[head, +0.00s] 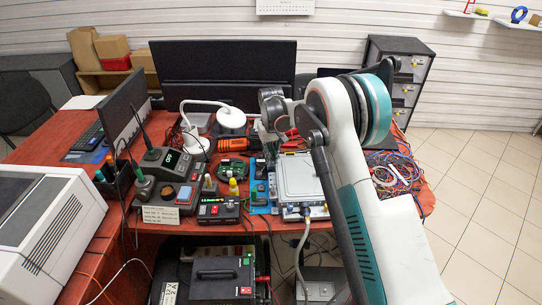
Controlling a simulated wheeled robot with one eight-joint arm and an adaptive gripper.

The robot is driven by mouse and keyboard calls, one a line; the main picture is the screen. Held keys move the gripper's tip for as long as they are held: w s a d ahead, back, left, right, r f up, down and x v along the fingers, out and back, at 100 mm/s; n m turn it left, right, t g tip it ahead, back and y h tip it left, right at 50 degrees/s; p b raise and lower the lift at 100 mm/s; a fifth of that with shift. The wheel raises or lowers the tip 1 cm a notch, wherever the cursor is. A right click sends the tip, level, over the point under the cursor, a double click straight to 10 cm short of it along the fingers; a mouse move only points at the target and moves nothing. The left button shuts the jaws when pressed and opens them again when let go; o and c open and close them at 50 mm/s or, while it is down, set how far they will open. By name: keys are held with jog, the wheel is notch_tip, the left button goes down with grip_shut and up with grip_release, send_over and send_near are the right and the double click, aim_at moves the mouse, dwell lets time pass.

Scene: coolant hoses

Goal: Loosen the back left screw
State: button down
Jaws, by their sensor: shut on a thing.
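A silver-grey metal box (298,178) stands on the red table, a little right of the middle. My arm reaches in from the lower right over it. My wrist is dark grey and hangs behind the box's back left corner. My gripper (270,139) shows only as a small pale part below the wrist. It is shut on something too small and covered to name. The back left screw is too small to make out, and contact with it cannot be told. A grey cable (305,235) runs from a connector at the box's front edge.
An orange and black tool (234,144) lies left of my gripper. A green circuit board (236,171), black devices and a white lamp (231,117) crowd the left. A tangle of coloured wires (397,172) lies right of my arm. A black monitor (222,72) stands behind.

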dwell(0.3)
jog(key=c, duration=1.5)
grip_release()
jog(key=shift+c, duration=0.2)
jog(key=shift+r, duration=0.1)
notch_tip(320, 180, up, 12)
